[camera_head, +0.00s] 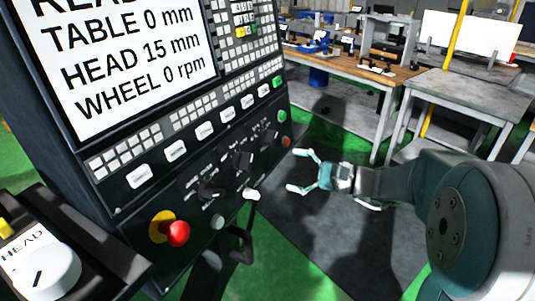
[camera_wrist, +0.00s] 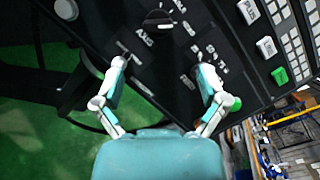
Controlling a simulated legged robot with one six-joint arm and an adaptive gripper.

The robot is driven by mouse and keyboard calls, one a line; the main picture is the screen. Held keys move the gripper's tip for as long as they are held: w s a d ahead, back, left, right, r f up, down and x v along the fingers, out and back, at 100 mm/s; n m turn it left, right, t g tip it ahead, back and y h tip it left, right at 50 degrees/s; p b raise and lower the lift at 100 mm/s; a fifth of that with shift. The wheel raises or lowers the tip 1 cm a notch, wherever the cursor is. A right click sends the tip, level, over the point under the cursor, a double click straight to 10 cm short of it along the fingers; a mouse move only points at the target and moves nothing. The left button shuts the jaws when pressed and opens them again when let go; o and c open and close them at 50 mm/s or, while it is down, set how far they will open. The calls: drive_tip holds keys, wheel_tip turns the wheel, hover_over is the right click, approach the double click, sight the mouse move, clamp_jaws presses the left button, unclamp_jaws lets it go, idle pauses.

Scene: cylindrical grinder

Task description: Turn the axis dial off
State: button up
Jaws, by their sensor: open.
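The control panel (camera_head: 225,165) carries a row of small black dials. One black dial (camera_wrist: 158,18) with a white mark shows at the top of the wrist view, beside a label that seems to read AXIS. In the head view, black dials sit at the left (camera_head: 208,190) and middle (camera_head: 243,160) of the row; their labels are too small to read, so I cannot tell which is the axis dial. My gripper (camera_head: 296,170) is open and empty, right of the panel and apart from it. In the wrist view its fingers (camera_wrist: 162,66) spread toward the panel face.
A red emergency button (camera_head: 179,233) on a yellow base and a white knob (camera_head: 250,193) are on the panel's lower part. A HEAD dial box (camera_head: 48,272) stands at lower left. Workbenches (camera_head: 465,95) stand behind. Open floor lies right of the panel.

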sight(251, 163)
drive_tip(key=x, duration=1)
drive_tip(key=shift+s, duration=0.1)
drive_tip(key=shift+a, duration=0.45)
drive_tip(key=shift+d, duration=0.15)
drive_tip(key=c, duration=1.1)
